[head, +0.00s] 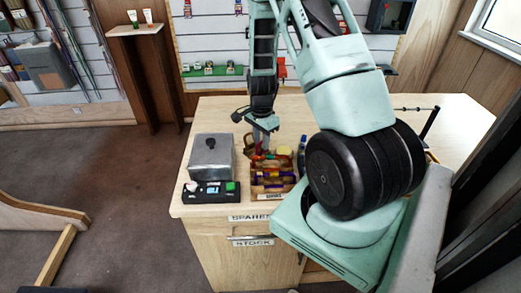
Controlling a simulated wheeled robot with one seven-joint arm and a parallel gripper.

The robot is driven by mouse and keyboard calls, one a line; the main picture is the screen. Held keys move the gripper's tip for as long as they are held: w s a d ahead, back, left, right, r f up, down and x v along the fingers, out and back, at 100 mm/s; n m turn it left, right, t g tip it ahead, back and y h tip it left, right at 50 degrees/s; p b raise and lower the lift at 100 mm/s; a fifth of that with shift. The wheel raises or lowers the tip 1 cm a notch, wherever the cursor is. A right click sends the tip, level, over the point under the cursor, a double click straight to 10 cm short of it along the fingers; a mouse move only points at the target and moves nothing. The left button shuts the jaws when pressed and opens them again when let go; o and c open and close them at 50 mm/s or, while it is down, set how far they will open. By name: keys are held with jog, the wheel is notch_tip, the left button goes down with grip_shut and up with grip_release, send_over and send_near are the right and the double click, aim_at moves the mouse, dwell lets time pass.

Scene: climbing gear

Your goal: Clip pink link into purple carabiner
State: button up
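My gripper (265,143) points down over the back of a small wooden tray (270,195) on the counter. The tray holds several small coloured pieces, red, yellow and purple among them. Purple pieces (270,178) show in the tray's middle, but I cannot tell whether one is the purple carabiner. I cannot pick out the pink link. Red pieces (258,156) lie close to my fingertips. The fingers are too small to show whether they are open or hold anything.
A grey metal box (211,155) with a black knob stands left of the tray, behind a black device (209,191) with a lit display. My arm hides part of the wooden counter (445,170) at right. The counter's left front edge is close to the device.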

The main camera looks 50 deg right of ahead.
aim_at(261, 142)
grip_shut()
jog(key=shift+r+p, duration=2.75)
jog(key=shift+r, duration=0.8)
jog(key=shift+a, duration=0.1)
